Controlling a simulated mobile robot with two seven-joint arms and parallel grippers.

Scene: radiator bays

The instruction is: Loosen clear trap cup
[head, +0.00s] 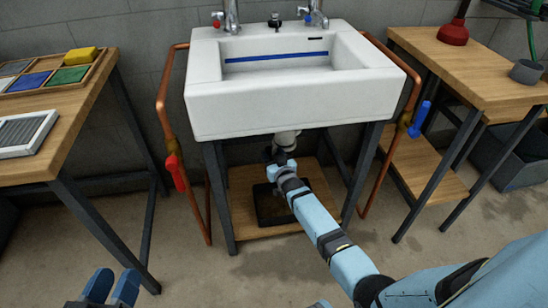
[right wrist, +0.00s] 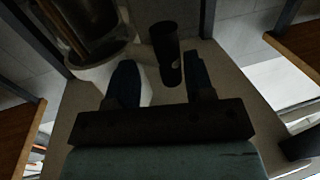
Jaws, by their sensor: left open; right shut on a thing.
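The white sink (head: 290,105) stands on a dark frame, and a short white drain piece (head: 287,138) hangs below it. My right arm reaches under the basin. My right gripper (head: 281,156) is shut at the trap just under the drain piece. The clear trap cup is mostly hidden by the gripper, and its clear wall cannot be made out. In the right wrist view, the two fingers of my right gripper (right wrist: 163,80) stand apart, with a dark cylinder (right wrist: 167,50) showing between them. My left gripper (head: 110,286) is open and empty at the lower left, away from the sink.
A black tray (head: 268,212) lies on the wooden shelf below the trap. Copper pipes with a red valve handle (head: 176,172) and a blue valve handle (head: 419,118) flank the sink. Wooden tables stand left (head: 80,118) and right (head: 480,75). The front floor is clear.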

